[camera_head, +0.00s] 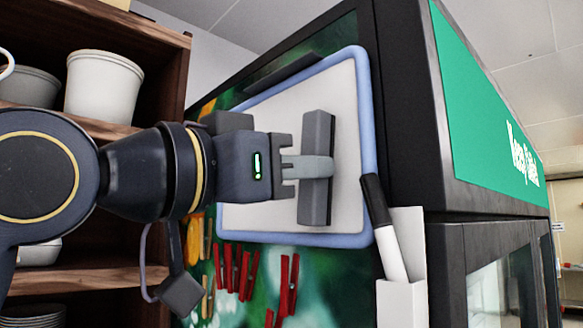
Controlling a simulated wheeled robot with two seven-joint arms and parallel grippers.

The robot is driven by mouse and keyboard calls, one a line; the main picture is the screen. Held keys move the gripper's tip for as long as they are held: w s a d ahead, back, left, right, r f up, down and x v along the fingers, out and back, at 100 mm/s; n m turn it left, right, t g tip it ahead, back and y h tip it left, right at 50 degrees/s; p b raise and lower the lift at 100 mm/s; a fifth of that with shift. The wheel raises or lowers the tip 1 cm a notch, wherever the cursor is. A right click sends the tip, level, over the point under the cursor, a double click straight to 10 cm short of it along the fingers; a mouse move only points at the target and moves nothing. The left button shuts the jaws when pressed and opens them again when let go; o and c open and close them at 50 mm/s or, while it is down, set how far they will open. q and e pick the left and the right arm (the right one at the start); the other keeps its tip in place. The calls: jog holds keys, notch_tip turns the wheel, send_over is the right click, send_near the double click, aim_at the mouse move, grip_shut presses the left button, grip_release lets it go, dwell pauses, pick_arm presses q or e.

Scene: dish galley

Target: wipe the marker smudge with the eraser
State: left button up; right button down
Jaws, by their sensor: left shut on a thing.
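My left gripper (300,167) comes in from the left and is shut on the grey eraser (316,205). The eraser is a long block held upright in front of the whiteboard (347,130), which has a blue frame. I cannot tell whether the eraser touches the board. No marker smudge shows; the gripper and eraser cover part of the board. A white marker with a black cap (392,252) stands in a white holder (403,300) at the board's lower right. My right gripper is not in view.
The board is on the side of a dark cabinet (405,100) with a green sign (490,120). Red clips (289,282) and several others are below the board. A wooden shelf (100,285) with white pots (103,88) and bowls stands at left, close to my arm.

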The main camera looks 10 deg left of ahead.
pick_arm(q)
jog(key=shift+s+a, duration=0.1)
jog(key=shift+r+v, duration=0.2)
jog(key=shift+v, duration=1.25)
jog(key=shift+r+v, duration=0.25)
jog(key=shift+v, duration=1.2)
jog(key=shift+r+v, duration=0.1)
jog(key=shift+v, duration=0.65)
jog(key=shift+r+v, duration=0.15)
jog(key=shift+v, duration=0.6)
